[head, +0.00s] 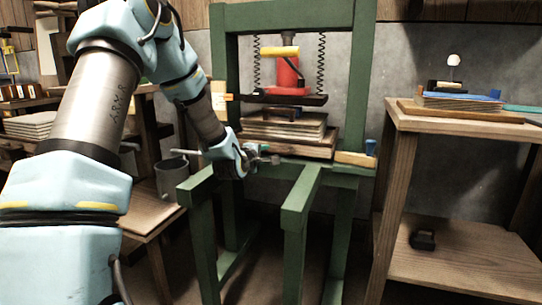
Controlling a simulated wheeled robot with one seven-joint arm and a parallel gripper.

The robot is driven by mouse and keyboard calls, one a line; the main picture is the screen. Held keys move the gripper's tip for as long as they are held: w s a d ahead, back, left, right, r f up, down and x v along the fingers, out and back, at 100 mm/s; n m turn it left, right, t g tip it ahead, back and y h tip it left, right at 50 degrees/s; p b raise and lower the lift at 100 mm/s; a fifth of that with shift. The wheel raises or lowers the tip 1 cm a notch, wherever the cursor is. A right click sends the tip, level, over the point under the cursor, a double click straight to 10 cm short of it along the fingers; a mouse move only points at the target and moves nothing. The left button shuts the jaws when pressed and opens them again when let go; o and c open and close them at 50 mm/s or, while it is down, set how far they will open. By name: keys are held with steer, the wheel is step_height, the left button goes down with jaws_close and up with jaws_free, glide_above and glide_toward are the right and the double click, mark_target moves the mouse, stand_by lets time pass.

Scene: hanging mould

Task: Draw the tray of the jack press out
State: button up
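The jack press stands in the middle of the head view as a green frame (362,75) with a red jack (288,74) hanging between two springs. A dark pressing plate (283,99) sits under the jack. Below it, a stack of boards (284,127) rests on a brown wooden tray or base board (300,145) at the level of the green rails. My gripper (268,155) is at the front left of this stack, near the tray's front edge. Its fingers are small and partly hidden by my wrist. I cannot tell whether they touch the tray.
Two green rails (301,190) reach forward from the press, with nothing lying on them. A wooden side table (400,115) stands at the right with boards and a blue stack (458,100). A grey bucket (172,178) and a shelf stand at the left.

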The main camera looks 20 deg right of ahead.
mark_target(270, 152)
steer(key=x, duration=0.7)
steer(key=shift+b, duration=0.35)
steer(key=shift+c, duration=0.4)
jaws_close()
steer(key=shift+f, duration=0.1)
stand_by(0.5)
